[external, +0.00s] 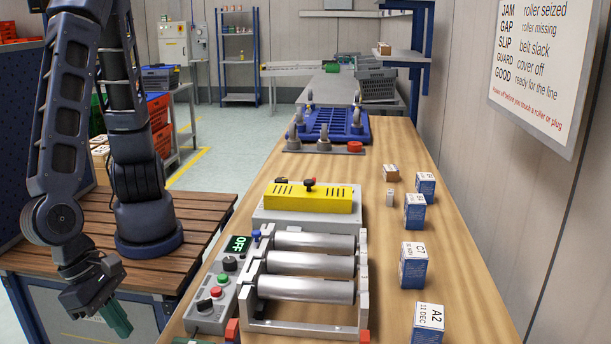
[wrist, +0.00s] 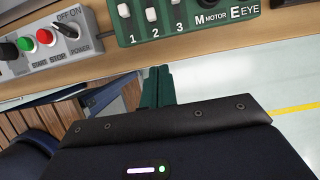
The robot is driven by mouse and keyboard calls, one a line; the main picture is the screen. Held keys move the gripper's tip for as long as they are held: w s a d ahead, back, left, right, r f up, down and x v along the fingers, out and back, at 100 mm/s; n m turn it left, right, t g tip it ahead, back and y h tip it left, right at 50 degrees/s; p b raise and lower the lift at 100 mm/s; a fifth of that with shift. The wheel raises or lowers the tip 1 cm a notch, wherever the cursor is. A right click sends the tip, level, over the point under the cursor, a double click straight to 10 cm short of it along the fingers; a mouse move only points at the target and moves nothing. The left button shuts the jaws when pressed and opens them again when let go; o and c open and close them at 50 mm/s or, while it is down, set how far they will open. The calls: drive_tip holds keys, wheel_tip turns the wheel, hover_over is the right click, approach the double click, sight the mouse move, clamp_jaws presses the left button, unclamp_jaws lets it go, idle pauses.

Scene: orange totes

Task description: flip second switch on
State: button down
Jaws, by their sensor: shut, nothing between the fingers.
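A green switch box (wrist: 133,41) shows at the top of the wrist view, with white levers above the printed numbers 1, 2 and 3. The second switch (wrist: 150,14) is the middle one; its lever looks slightly closer to its number than its neighbours do. I cannot tell which position is on. The box's upper part is cut off. In the external view only a green edge shows at the bottom. My gripper (wrist: 157,88) has green fingers, shut and empty, pointing toward the box but apart from it. In the external view my gripper (external: 116,318) hangs left of the bench, pointing down.
A grey control box (external: 213,303) with knobs and buttons stands beside the roller unit (external: 300,265) with its yellow cover (external: 308,196). Its display reads OFF. Small boxes (external: 413,266) line the right side of the bench (external: 460,275). Open floor lies right in the wrist view.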

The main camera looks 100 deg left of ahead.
drive_tip(key=x, duration=0.5)
drive_tip(key=shift+f, duration=0.3)
drive_tip(key=w, duration=0.2)
drive_tip(key=shift+w, duration=1.1)
drive_tip(key=shift+r, duration=0.1)
drive_tip(key=shift+w, duration=1.1)
